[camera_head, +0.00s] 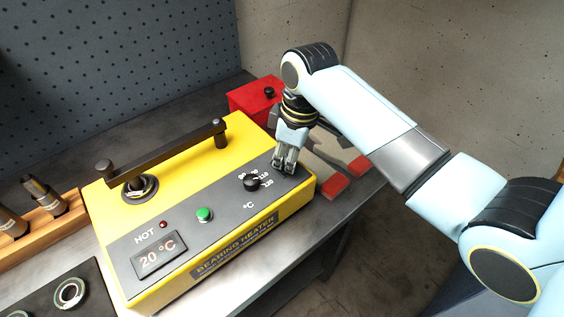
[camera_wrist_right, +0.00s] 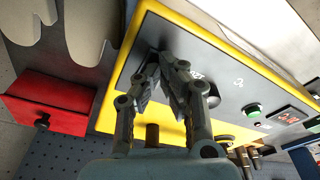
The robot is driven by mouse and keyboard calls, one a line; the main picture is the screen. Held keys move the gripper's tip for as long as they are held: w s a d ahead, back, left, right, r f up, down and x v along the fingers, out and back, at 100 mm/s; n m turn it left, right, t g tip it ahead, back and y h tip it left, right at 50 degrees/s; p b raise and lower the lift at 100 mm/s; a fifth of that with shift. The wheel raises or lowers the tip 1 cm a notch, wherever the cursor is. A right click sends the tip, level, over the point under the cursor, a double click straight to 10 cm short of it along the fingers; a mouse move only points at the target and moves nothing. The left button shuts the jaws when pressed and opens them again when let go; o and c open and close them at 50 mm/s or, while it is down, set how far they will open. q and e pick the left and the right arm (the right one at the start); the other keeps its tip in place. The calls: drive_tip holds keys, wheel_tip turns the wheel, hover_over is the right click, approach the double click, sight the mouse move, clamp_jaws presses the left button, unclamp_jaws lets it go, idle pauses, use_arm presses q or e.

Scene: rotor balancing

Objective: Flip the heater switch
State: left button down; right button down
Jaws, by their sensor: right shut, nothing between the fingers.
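The yellow bearing heater (camera_head: 240,132) stands on the bench, with a dark sloped control panel (camera_head: 185,238). The panel carries a display reading 20 °C (camera_head: 157,254), a small red HOT lamp (camera_head: 163,224), a green button (camera_head: 204,214) and a black temperature dial (camera_head: 251,182). My right gripper (camera_head: 284,168) is shut and empty, its fingertips down at the panel's right end, beside the dial. In the right wrist view the fingertips (camera_wrist_right: 166,62) meet close to the panel; I cannot tell whether they touch it. No toggle switch is visible; the fingers cover that spot. The left gripper is out of view.
A red box (camera_head: 254,94) stands behind the heater. A wooden rack (camera_head: 45,218) with tools is at left. The bench edge runs along the front.

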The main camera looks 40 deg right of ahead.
drive_tip(key=shift+r+p, duration=1.05)
drive_tip(key=shift+r, duration=2.45)
drive_tip(key=shift+s, duration=0.1)
